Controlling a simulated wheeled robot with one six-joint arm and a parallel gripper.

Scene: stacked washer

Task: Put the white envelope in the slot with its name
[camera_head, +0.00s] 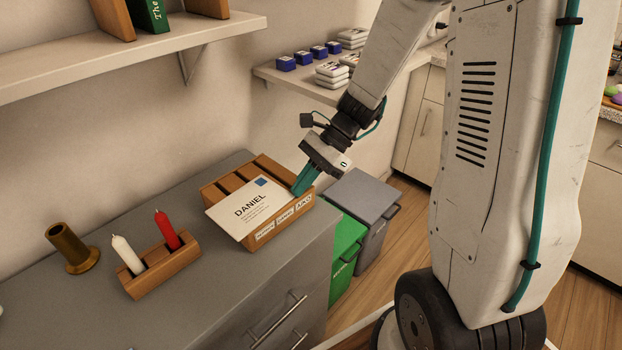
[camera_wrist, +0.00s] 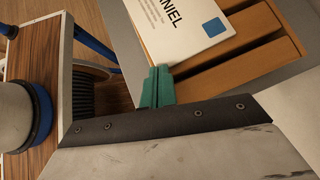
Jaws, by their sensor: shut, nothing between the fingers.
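The white envelope (camera_head: 247,207) reads DANIEL and has a blue stamp. It lies slanted across the top of the wooden sorter (camera_head: 212,194), overhanging its front left. The sorter has several slots with name labels on its front; the middle label (camera_head: 285,216) seems to read DANIEL and the right one AIKO. The left label is too small to read surely. My gripper (camera_head: 301,184) is shut and empty at the sorter's right end, with its teal fingertips by the envelope's right edge. In the wrist view the fingertips (camera_wrist: 156,84) are close beside the envelope (camera_wrist: 180,28); contact is unclear.
A wooden holder (camera_head: 158,270) with a white and a red candle and a brass candlestick (camera_head: 73,249) stand left on the grey cabinet top. A green bin (camera_head: 346,246) and a grey bin (camera_head: 368,200) stand right of the cabinet. A shelf (camera_head: 120,55) hangs above left.

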